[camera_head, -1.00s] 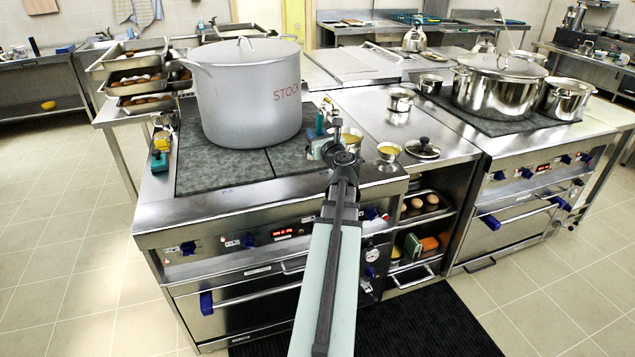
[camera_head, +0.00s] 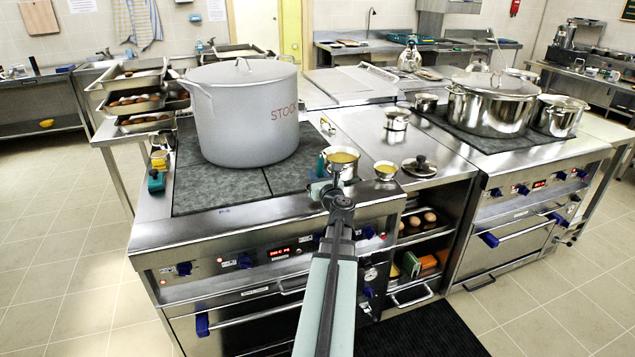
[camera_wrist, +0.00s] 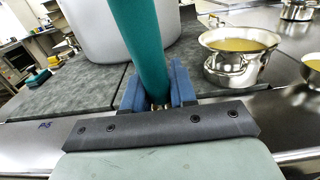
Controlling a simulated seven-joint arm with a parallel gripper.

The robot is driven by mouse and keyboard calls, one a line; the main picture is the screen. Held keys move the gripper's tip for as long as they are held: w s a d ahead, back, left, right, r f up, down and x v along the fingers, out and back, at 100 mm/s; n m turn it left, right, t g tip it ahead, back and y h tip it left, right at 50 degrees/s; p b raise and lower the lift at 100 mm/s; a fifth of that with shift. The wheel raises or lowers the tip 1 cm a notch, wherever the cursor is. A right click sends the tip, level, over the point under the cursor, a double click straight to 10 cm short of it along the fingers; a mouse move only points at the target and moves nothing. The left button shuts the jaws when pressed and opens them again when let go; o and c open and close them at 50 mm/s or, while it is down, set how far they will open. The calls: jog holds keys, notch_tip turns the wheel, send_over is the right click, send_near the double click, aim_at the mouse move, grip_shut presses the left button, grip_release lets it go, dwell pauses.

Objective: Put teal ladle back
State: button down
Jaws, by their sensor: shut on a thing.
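My gripper (camera_wrist: 158,95) is shut on a thick teal handle, which I take to be the teal ladle (camera_wrist: 141,38). The handle rises, slightly tilted, from between the blue fingers in the wrist view and leaves its top edge. In the head view my gripper (camera_head: 327,187) is over the front right of the left stove, and a short piece of teal (camera_head: 321,164) shows above it. The ladle's bowl is not visible in either view. A large grey stockpot marked STOCK (camera_head: 240,120) stands behind and to the left of my gripper.
A steel pan of yellow liquid (camera_head: 342,157) stands close behind my gripper, with a smaller bowl (camera_head: 385,170) and a lid (camera_head: 419,167) to its right. A lidded steel pot (camera_head: 490,105) stands on the right stove.

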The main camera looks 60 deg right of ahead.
jog(key=shift+f, duration=1.15)
jog(key=shift+f, duration=0.1)
jog(key=c, duration=0.9)
grip_release()
jog(key=shift+s+a, duration=0.2)
jog(key=shift+a, duration=0.05)
jog(key=v, duration=0.7)
